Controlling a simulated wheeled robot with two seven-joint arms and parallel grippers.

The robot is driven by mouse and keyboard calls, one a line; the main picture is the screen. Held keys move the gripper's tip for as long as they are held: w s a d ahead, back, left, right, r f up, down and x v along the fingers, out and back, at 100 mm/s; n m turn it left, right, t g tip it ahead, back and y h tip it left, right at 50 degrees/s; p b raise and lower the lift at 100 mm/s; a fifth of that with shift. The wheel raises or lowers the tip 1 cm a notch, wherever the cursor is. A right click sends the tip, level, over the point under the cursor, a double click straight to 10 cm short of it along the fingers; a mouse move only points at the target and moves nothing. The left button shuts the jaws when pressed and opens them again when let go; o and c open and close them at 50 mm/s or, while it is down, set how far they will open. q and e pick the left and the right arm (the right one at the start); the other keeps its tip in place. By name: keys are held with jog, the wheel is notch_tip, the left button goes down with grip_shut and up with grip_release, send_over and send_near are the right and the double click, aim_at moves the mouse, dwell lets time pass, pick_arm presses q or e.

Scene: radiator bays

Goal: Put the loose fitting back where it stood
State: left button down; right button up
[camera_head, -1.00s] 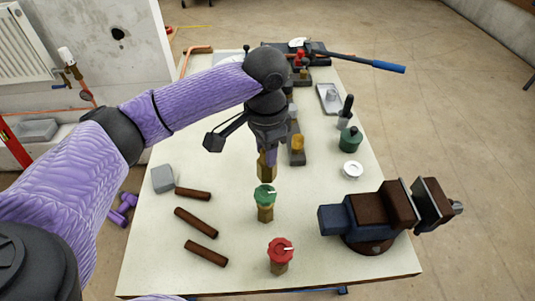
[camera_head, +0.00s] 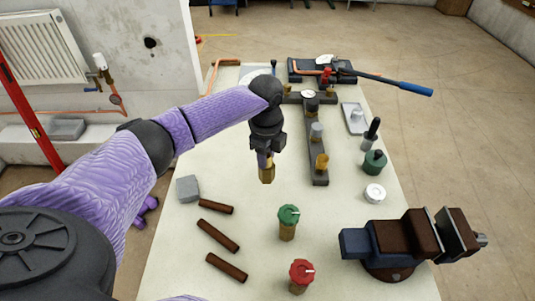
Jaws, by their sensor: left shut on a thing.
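My left gripper (camera_head: 266,155) points down over the bench, left of the dark T-shaped bar. It is shut on a brass fitting (camera_head: 267,174), which hangs below the jaws; whether it touches the bench is unclear. The dark bar (camera_head: 318,148) carries a brass fitting (camera_head: 321,164) at its near end, a grey fitting (camera_head: 316,132) behind it and a gauge (camera_head: 309,95) at the junction. A red-topped piece (camera_head: 327,77) shows at the back. A green-knobbed valve (camera_head: 288,222) and a red-knobbed valve (camera_head: 301,276) stand upright nearer me. My right gripper is out of view.
Several rusty pipe pieces (camera_head: 218,236) and a grey block (camera_head: 188,188) lie at left. A vise (camera_head: 400,244) stands at right front. A white ring (camera_head: 374,193), green canister (camera_head: 374,162) and tray (camera_head: 355,118) line the right side. A blue-handled tool (camera_head: 390,82) lies behind.

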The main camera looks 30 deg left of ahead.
aim_at(266, 177)
pick_arm(q)
notch_tip(266, 177, down, 4)
jog(key=b, duration=0.3)
notch_tip(266, 177, down, 4)
jog(key=shift+b, duration=1)
jog(key=shift+c, duration=1.6)
grip_release()
